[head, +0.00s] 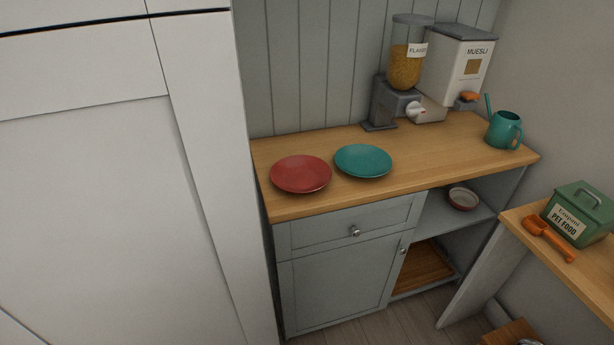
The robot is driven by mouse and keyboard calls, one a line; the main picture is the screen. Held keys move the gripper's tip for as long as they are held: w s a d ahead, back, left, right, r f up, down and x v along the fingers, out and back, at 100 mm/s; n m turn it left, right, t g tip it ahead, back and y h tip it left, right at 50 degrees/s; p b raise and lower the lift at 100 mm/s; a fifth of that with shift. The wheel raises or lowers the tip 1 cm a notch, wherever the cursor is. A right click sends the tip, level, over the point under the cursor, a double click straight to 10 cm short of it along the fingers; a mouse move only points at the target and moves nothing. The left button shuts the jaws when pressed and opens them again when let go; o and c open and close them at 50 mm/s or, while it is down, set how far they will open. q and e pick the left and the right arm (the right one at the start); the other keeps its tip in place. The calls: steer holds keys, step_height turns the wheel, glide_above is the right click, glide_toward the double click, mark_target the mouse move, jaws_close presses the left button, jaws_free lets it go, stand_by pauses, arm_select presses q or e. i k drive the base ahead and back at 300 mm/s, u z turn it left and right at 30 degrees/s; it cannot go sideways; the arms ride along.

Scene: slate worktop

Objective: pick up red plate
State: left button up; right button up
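The red plate (301,174) lies flat on the left part of the wooden worktop (420,167), close to its front left edge. A teal plate (363,161) lies just to the right of it; the two rims are very close together. Nothing covers the red plate. Neither of my grippers shows in the head view.
A tall white cabinet (190,150) stands left of the worktop. Behind are a flakes dispenser (406,68) and a muesli dispenser (462,68). A teal watering can (504,130) stands at the right end. A lower surface at right holds a green pet food box (580,213) and orange scoop (548,238).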

mark_target(299, 174)
steer(key=z, duration=1.55)
steer(key=i, duration=1.55)
steer(key=u, duration=1.35)
